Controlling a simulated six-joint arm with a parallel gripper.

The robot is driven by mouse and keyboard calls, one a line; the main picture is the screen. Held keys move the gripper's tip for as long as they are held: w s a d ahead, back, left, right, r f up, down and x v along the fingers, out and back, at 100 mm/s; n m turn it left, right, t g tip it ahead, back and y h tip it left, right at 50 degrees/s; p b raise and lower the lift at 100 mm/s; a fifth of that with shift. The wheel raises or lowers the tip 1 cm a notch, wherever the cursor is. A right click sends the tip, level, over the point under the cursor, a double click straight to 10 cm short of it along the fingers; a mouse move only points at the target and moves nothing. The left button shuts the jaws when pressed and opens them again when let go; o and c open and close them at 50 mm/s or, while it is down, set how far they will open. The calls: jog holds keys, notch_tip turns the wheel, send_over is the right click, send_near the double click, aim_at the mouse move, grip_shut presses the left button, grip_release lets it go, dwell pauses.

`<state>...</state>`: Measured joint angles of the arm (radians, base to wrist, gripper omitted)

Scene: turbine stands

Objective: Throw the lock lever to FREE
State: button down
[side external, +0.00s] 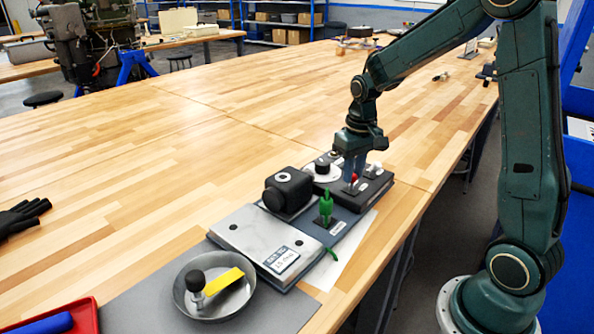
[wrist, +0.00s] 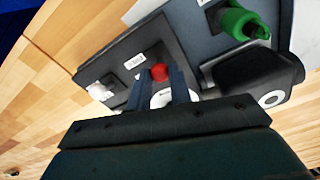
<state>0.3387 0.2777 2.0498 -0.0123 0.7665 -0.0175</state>
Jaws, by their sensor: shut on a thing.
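The lock lever with a red knob (side external: 354,178) stands on a dark box (side external: 375,186) at the far end of the fixture. My gripper (side external: 354,172) is at the lever from above, its fingers on either side of the red knob. In the wrist view the red knob (wrist: 159,72) shows between the two fingertips (wrist: 160,78), and the gripper is shut on it. Small white labels (wrist: 135,61) lie by the lever, but their words are too small to read. Which label the lever points to cannot be told.
A green handle (side external: 326,207) stands on the fixture beside a black block (side external: 288,190). A grey plate (side external: 262,240) with a tag is nearer. A metal bowl (side external: 213,310) holds a yellow-handled item.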

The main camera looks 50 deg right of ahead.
jog(key=shift+s+f+t, duration=0.2)
jog(key=shift+s+t, duration=0.5)
jog(key=shift+t, duration=0.55)
jog(key=shift+s+f+t, duration=0.15)
jog(key=shift+s+t, duration=0.55)
jog(key=shift+t, duration=0.55)
jog(key=c, duration=1.3)
grip_release()
jog(key=shift+o, duration=0.2)
jog(key=shift+r, duration=0.1)
jog(key=v, duration=1.3)
jog(key=shift+s+r, duration=0.25)
jog(key=shift+a, duration=0.2)
